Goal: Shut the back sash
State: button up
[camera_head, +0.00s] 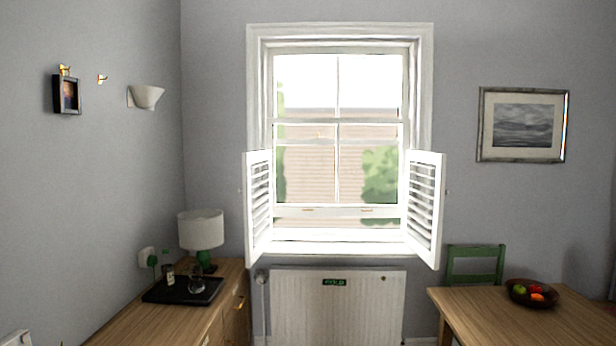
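The white sash window (338,122) stands in the far wall, with two sashes that each have a vertical glazing bar. A thick rail (300,122) crosses it at mid-height, and a thinner rail (300,143) shows just below. I cannot tell for certain which rail belongs to the back sash, or whether a gap is open at its top. My gripper is not in view.
White louvred shutters, left (259,205) and right (424,208), swing into the room. A radiator (338,305) is below. A wooden cabinet (222,290) with a lamp (201,232) and black tray (160,294) stands left; a table (480,310), green chair (475,249) and fruit bowl (518,299) right.

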aim_at(337, 210)
jog(key=i, duration=3.4)
